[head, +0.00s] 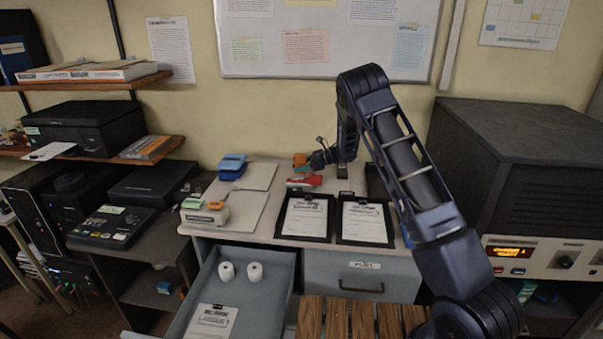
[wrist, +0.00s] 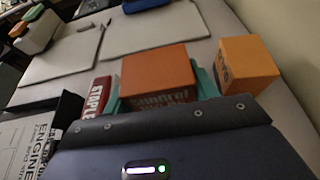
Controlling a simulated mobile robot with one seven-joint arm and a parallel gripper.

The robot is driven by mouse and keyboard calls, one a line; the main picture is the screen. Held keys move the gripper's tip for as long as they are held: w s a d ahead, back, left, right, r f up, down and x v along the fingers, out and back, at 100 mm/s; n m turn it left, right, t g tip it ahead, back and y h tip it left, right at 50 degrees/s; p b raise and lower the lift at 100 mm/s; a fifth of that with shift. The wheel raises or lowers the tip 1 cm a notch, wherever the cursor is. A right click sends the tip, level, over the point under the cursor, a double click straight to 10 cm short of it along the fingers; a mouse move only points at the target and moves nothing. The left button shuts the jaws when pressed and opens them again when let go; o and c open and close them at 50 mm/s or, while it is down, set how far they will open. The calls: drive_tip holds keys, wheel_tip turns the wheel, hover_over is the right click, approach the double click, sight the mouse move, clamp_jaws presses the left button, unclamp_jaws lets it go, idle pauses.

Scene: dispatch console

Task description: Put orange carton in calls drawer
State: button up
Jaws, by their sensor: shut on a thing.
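My gripper (head: 310,163) reaches over the back of the desk in the head view. In the wrist view its teal fingers lie on both sides of an orange carton (wrist: 158,80) with pale lettering, and it is shut on it. A second, yellower orange box (wrist: 247,66) stands to the right, apart from the fingers. One orange box (head: 299,159) shows beside the gripper in the head view; I cannot tell which it is. Below the desk, the left drawer (head: 283,290) is open and the right drawer (head: 345,272) is shut. I cannot read the shut drawer's label.
The open drawer holds two white rolls (head: 240,271) and a paper sheet (head: 212,322). A red staples box (wrist: 97,98) lies beside the held carton. Two clipboards (head: 305,217) lie at the desk front. A large dark cabinet (head: 520,150) stands right.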

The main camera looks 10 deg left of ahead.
drive_tip(key=shift+f, duration=1.6)
drive_tip(key=shift+f, duration=0.1)
drive_tip(key=o, duration=1)
